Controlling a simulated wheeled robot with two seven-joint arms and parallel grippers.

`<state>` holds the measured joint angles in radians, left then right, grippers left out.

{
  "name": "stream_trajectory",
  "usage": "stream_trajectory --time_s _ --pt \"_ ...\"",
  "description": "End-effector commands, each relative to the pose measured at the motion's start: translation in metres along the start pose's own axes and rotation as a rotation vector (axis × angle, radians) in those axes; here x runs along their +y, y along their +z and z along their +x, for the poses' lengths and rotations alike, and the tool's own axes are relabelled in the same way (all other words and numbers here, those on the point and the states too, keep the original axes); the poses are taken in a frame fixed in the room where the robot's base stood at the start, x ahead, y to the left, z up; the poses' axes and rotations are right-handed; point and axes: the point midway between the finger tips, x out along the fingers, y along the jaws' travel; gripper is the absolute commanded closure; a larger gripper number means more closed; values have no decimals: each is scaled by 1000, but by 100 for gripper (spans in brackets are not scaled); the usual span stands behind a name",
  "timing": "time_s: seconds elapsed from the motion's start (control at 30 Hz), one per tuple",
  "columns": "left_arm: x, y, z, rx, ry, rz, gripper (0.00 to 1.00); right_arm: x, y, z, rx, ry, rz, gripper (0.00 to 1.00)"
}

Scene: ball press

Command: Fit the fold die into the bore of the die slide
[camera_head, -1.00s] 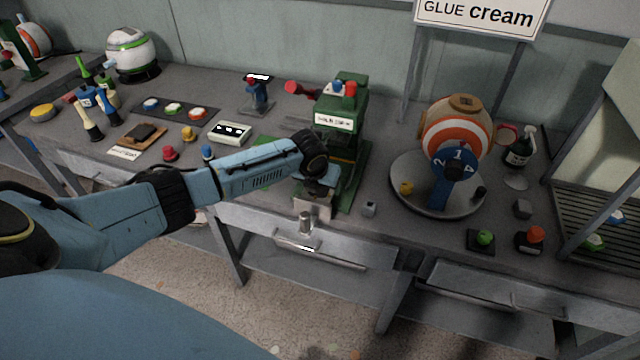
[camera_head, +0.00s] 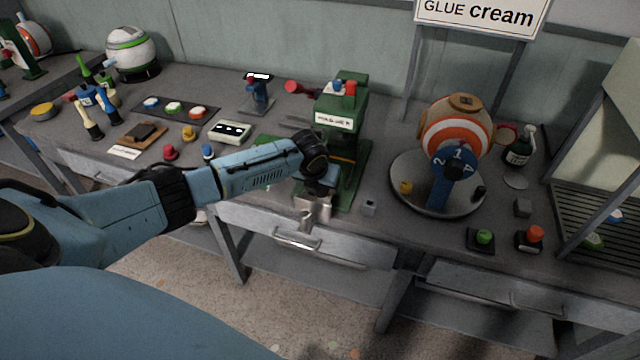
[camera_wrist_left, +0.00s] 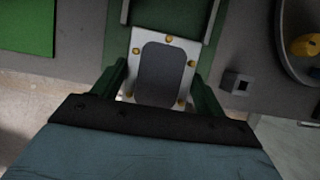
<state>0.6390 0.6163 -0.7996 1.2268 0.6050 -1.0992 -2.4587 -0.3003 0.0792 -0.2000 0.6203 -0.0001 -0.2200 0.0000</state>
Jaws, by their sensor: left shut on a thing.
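My left gripper (camera_head: 318,188) reaches in from the left to the front of the green press (camera_head: 345,140), pointing down. It is shut on a grey metal piece, which I take for the fold die; the wrist mostly hides it. Just below it, the pale metal die slide (camera_head: 311,206) sticks out at the front of the press. In the left wrist view the slide is a light plate (camera_wrist_left: 184,45) with brass bolts around a dark grey rounded area (camera_wrist_left: 162,72). I cannot tell whether the die is inside the bore. My right gripper is not in view.
A small grey cube (camera_head: 369,208) with a hole stands right of the press. A round turntable (camera_head: 410,200) with a striped pot (camera_head: 455,128) stands further right. A white box (camera_head: 230,131) and small knobs lie to the left. A drawer (camera_head: 350,248) is below the table's front edge.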

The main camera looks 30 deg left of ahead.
Motion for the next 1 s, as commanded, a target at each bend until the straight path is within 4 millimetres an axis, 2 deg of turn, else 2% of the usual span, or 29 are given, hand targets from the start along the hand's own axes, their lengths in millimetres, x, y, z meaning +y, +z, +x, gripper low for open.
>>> stream_trajectory --time_s 0.87,0.9,1.0 --pt "0 -8 20 -1 0 0 57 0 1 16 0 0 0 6" --pt "0 -8 20 -2 0 0 22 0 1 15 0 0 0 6" --pt "0 -8 19 -1 -1 0 9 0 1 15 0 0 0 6"
